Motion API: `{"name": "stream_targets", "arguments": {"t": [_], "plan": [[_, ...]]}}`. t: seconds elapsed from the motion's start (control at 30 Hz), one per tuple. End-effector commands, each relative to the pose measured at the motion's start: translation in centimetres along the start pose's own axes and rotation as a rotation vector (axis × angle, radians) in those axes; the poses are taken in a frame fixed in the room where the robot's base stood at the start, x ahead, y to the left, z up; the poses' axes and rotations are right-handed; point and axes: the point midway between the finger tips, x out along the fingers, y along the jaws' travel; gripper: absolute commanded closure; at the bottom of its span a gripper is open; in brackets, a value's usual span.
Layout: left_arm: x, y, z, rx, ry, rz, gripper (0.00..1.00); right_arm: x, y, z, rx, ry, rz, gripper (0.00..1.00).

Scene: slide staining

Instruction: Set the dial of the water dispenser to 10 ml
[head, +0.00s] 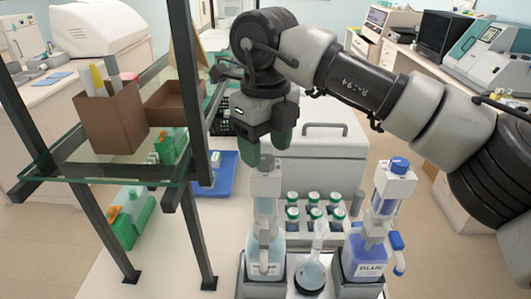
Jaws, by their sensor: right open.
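The water dispenser is the clear bottle (266,252) with pale liquid and a light grey pump head (265,184) on top. It stands upright at the front, just right of the rack's post. My right gripper (267,150) comes in from the upper right and points down over this head. Its two green fingertips are open, to the left and right of the top of the head; I cannot tell whether they touch it. The dial is not clearly seen, and its setting cannot be read. My left gripper is not in view.
A second dispenser labelled BLUE (366,258), with a blue cap, stands at the right. A flask (311,274) sits between the two. Several green-capped bottles (314,212) stand behind, before a white box (325,160). A glass-shelved rack (100,168) is close on the left.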

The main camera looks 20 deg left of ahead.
Motion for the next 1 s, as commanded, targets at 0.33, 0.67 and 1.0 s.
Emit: {"name": "stream_targets", "arguments": {"t": [0.33,0.67,1.0], "plan": [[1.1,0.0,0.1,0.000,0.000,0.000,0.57,-6.8,0.1,0.0,0.001,-0.003,-0.001,0.43],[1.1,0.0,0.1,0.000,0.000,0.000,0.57,-9.1,0.1,0.0,0.000,-0.001,0.000,0.43],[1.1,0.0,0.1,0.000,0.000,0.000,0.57,-9.0,0.1,0.0,0.000,-0.001,0.000,0.43]]}}
